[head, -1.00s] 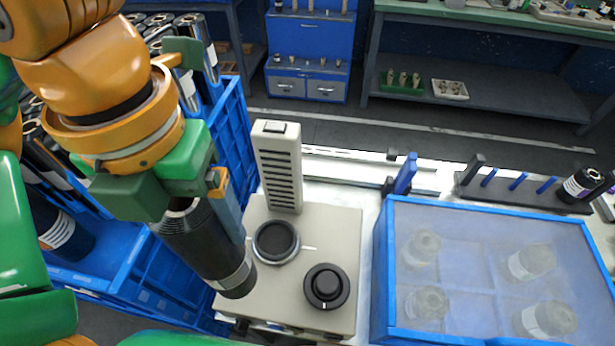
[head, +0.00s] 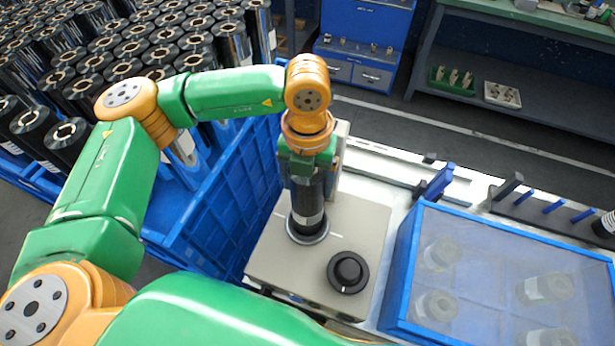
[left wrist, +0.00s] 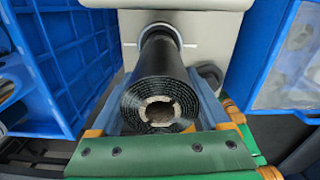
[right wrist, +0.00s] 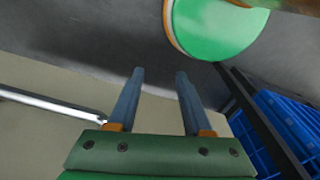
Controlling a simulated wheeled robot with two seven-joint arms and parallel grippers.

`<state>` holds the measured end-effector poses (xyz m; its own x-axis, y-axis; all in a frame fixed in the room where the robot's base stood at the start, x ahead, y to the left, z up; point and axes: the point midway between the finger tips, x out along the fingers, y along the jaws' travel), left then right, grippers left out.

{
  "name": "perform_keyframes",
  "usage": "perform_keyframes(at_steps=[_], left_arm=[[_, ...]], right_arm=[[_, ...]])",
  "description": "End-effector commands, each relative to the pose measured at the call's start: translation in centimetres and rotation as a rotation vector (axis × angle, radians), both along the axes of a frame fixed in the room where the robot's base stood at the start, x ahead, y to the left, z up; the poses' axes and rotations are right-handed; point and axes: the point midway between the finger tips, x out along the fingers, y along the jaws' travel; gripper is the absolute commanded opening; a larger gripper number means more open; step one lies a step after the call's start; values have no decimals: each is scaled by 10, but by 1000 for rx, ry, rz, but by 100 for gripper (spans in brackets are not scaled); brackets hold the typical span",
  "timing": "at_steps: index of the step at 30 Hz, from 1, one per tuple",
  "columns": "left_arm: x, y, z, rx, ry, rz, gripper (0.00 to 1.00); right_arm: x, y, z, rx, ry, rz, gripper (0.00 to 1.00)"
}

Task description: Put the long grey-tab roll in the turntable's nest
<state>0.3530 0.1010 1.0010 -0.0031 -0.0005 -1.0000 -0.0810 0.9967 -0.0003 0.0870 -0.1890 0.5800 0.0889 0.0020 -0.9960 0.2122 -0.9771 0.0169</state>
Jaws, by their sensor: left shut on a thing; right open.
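The long black roll (head: 307,208) stands upright over the round turntable nest (head: 308,237) on the beige machine (head: 350,235). Its lower end is at the nest's ring; I cannot tell whether it is fully seated. No grey tab shows clearly. My left gripper (head: 309,172) is shut on the roll's upper part from above. In the left wrist view the roll (left wrist: 160,85) runs between the fingers, its wound end facing the camera, with the pale nest ring (left wrist: 160,30) around its far end. My right gripper (right wrist: 155,95) is open and empty, over bare floor.
A black knob (head: 348,271) sits on the machine beside the nest. A blue-rimmed clear-lidded box (head: 400,280) stands to the right, with a peg rack (head: 540,210) behind it. Blue crates (head: 215,220) full of upright rolls fill the left.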

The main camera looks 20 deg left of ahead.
Motion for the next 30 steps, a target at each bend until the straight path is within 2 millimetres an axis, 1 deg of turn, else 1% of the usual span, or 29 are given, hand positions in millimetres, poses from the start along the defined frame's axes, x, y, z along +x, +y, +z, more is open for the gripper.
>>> perform_keyframes(at_steps=[8, 9, 10, 11, 17, 19, 21, 23, 30], left_arm=[[0, 0, -4, -2, -2, 1, 0], [0, 0, -3, -1, 0, 1, 90], [0, 0, -3, -1, 0, 1, 98], [0, 0, -2, -1, 0, 1, 100], [0, 0, -2, 0, 0, 1, 100], [0, 0, 3, 0, 0, 1, 100], [1, 0, 8, -1, -3, 2, 100], [1, 0, 19, -2, -5, 2, 100], [1, -1, 78, -2, -5, 1, 100]], right_arm=[[0, 0, -6, -1, 0, 0, 50], [0, 0, -4, -1, 0, 0, 50], [0, 0, -4, -1, 0, 0, 50], [0, 0, -4, -1, 0, 0, 50], [0, 0, -3, 0, 0, 1, 50], [0, 0, 2, 0, 0, 1, 50], [0, 0, -3, 0, 0, 1, 50], [0, 0, -6, 0, 0, 1, 50], [0, 0, -14, 0, 0, 2, 50]])
